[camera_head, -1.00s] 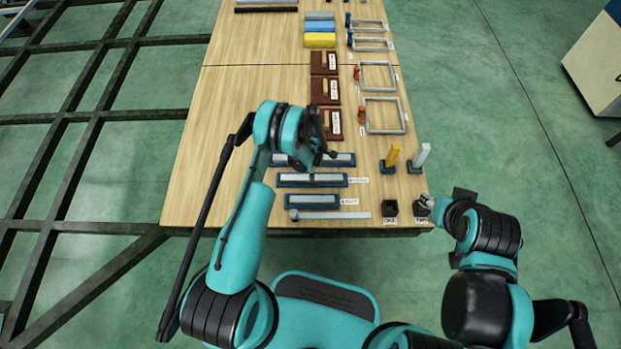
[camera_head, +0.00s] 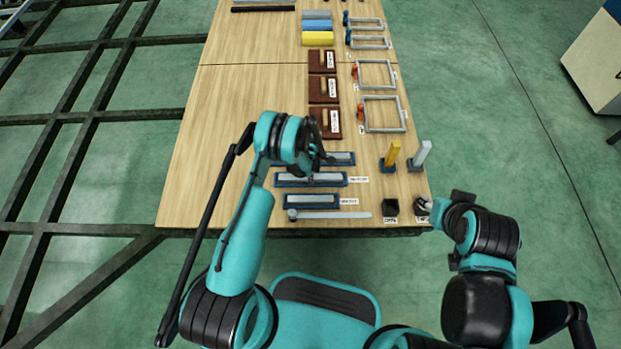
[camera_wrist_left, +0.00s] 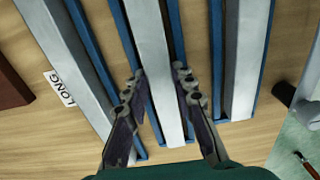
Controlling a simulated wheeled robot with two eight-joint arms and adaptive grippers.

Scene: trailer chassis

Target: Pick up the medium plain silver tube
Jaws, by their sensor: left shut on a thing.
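Three plain silver tubes lie in blue cradles near the table's front. The medium silver tube (camera_head: 330,180) is in the middle cradle, between the long one (camera_head: 342,158) and the short one (camera_head: 308,200). In the left wrist view, the medium tube (camera_wrist_left: 160,75) runs between the two fingers of my left gripper (camera_wrist_left: 158,95). That gripper is shut on it from both sides, and the tube still lies in line with its blue cradle. In the head view, my left gripper (camera_head: 313,172) hides part of the tube. My right gripper (camera_head: 450,205) is by the table's right front corner; its jaws are unclear.
A thin grey rod (camera_head: 335,215) lies along the front edge. A small black box (camera_head: 391,207) is right of it. Yellow (camera_head: 392,154) and silver (camera_head: 421,155) upright blocks stand on the right. Brown trays (camera_head: 324,122) and grey frames (camera_head: 383,114) lie farther back. The table's left side is clear.

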